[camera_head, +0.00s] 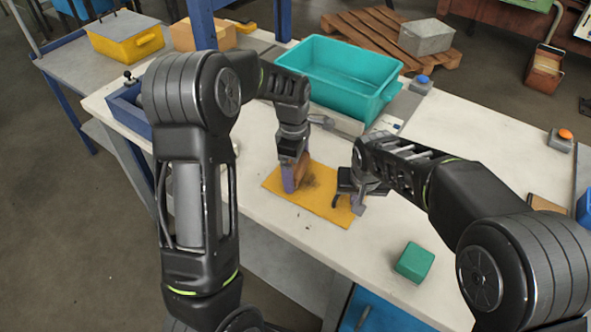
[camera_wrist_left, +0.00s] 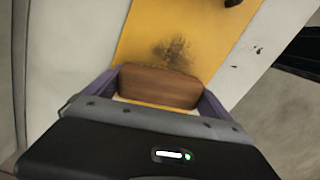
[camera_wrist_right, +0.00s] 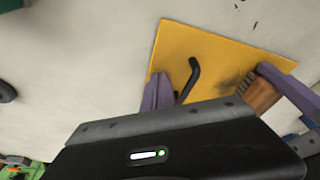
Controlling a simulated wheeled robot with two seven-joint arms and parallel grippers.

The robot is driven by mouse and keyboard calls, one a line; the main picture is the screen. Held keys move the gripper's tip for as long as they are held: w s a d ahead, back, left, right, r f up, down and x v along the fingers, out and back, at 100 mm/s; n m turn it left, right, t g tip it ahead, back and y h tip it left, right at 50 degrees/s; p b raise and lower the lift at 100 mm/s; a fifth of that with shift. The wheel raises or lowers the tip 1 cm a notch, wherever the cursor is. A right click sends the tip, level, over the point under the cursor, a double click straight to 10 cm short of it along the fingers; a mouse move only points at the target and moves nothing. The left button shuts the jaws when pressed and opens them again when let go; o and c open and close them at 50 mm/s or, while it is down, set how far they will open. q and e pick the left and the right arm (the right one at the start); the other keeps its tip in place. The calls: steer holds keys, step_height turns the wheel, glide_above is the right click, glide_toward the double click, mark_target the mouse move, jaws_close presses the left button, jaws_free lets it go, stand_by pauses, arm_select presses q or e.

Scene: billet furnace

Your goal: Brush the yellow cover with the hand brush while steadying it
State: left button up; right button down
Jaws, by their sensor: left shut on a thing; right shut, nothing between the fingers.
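The yellow cover (camera_head: 322,208) lies flat on the white table, with a dark smudge on it. It also shows in the left wrist view (camera_wrist_left: 150,30) and the right wrist view (camera_wrist_right: 210,52). A black bent handle (camera_wrist_right: 193,80) stands on the cover. My left gripper (camera_head: 292,172) is shut on the wooden hand brush (camera_wrist_left: 160,86), which is over the cover beside the smudge; bristles (camera_wrist_right: 245,83) show near the smudge in the right wrist view. My right gripper (camera_wrist_right: 165,92) is shut and empty beside the handle; I cannot tell whether it touches handle or cover.
A teal bin (camera_head: 345,88) stands behind the cover. A green block (camera_head: 414,262) lies near the front edge. Buttons, one blue (camera_head: 422,80) and one orange (camera_head: 564,135), sit on the table. A blue tray (camera_head: 128,108) is at the left. Small dark specks lie beside the cover.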

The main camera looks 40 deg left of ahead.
mark_target(324, 186)
arm_select(q)
steer(key=shift+w, duration=0.4)
arm_select(e)
steer(key=shift+s+d+f, duration=0.15)
steer(key=shift+f, duration=0.2)
arm_select(q)
steer(key=shift+d, duration=0.2)
steer(key=shift+w+d+f, duration=0.1)
steer(key=shift+w+d, duration=0.05)
steer(key=shift+d, duration=1.6)
steer(key=shift+w+d, duration=0.1)
steer(key=shift+d, duration=1.75)
